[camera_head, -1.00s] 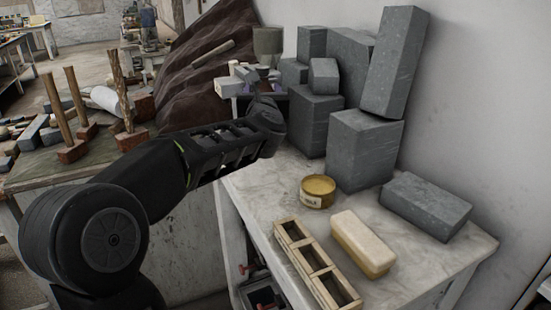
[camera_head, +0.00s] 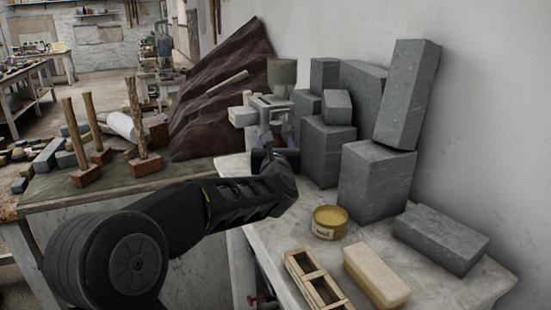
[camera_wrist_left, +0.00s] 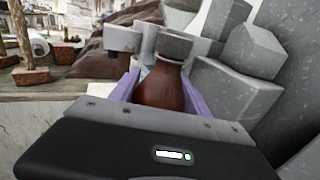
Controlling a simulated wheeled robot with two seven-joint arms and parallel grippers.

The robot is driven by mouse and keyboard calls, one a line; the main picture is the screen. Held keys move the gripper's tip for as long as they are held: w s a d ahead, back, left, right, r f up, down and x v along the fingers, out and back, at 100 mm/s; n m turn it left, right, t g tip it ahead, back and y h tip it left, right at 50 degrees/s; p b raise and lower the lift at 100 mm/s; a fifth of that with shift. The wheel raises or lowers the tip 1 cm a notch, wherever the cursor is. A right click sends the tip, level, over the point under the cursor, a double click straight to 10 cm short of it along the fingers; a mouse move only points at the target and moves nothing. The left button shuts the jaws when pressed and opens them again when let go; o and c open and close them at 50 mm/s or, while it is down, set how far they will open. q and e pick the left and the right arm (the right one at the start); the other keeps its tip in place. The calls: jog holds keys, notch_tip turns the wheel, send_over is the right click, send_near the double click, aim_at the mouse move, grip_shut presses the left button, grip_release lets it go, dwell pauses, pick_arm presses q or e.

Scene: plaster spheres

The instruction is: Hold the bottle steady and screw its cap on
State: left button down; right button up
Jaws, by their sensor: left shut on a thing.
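A brown bottle (camera_wrist_left: 157,92) stands upright between the purple fingers of my left gripper (camera_wrist_left: 160,84) in the left wrist view. The gripper is shut on its body. A grey cylindrical shape (camera_wrist_left: 175,47) shows right at the top of the bottle's neck; I cannot tell surely whether it is the cap or the pot behind. In the head view my left gripper (camera_head: 272,139) is over the far end of the pale table, and I cannot make out the bottle there. My right gripper is in neither view.
Grey stone blocks (camera_head: 375,180) stand close to the right of my left gripper. A grey-green pot (camera_head: 281,77) and pale blocks (camera_head: 241,116) are behind it. A yellow tin (camera_head: 329,222), a wooden tray (camera_head: 318,284) and a cream block (camera_head: 376,276) occupy the near table.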

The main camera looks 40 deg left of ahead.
pick_arm(q)
jog(key=shift+r, duration=0.1)
jog(key=shift+f, duration=1.9)
jog(key=shift+f, duration=0.1)
jog(key=c, duration=0.5)
grip_release()
